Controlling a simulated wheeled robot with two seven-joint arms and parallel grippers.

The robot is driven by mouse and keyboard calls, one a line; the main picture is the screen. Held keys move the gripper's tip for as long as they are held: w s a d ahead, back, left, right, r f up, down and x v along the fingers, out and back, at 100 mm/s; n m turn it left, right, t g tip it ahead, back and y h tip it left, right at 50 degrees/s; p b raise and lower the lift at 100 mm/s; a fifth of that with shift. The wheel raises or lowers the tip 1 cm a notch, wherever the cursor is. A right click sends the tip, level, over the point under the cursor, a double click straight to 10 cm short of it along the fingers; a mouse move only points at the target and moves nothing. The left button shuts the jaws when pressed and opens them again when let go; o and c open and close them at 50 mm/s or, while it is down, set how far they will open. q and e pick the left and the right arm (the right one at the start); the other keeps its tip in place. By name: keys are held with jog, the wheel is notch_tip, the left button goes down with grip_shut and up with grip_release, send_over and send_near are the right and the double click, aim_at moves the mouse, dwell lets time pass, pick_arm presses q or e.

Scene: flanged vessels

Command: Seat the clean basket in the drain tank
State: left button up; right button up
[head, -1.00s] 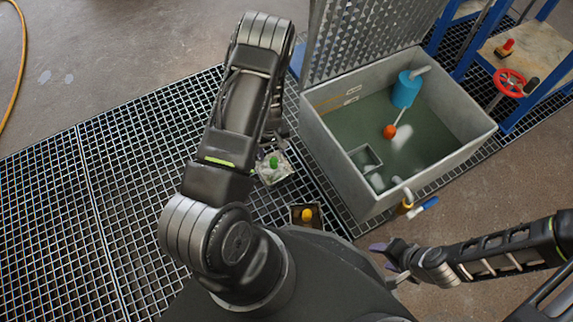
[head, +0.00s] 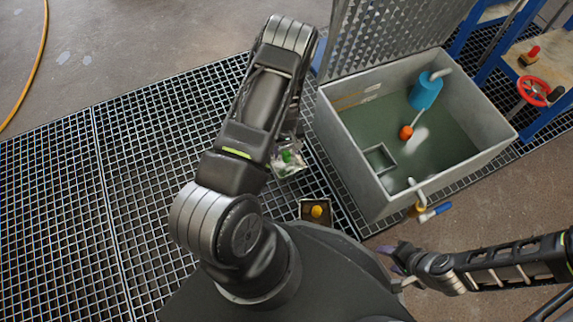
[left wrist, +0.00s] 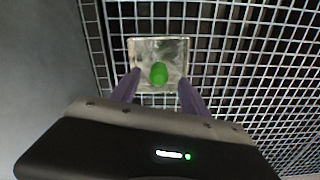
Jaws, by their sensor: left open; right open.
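The clean basket, a clear-grey square box with a green knob, sits on the floor grating beside the tank; it shows in the head view (head: 288,160) and in the left wrist view (left wrist: 144,50). My left gripper (left wrist: 155,84) is open, its two purple fingers on either side of the basket's near part, with the green knob between them; contact cannot be told. In the head view my arm partly covers the basket. The drain tank (head: 352,166) is an open grey box with murky green water, a square socket, an orange float and a blue cylinder inside. My right gripper (head: 396,264) is open and empty near the tank's front.
A second dark box with a yellow knob (head: 317,211) sits on the grating close to my base. A blue-handled valve (head: 434,212) juts from the tank's front. A blue rack with a red handwheel (head: 534,91) stands right.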

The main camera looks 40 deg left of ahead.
aim_at(287, 153)
pick_arm(q)
notch_tip(287, 153, down, 4)
jog(key=shift+w+f+b, duration=0.1)
jog(key=shift+w+b, duration=0.05)
jog(key=shift+b, duration=0.6)
pick_arm(e)
notch_tip(287, 153, down, 2)
jog(key=shift+w+f, duration=0.15)
pick_arm(q)
jog(key=shift+c, duration=0.2)
grip_shut()
dwell(0.7)
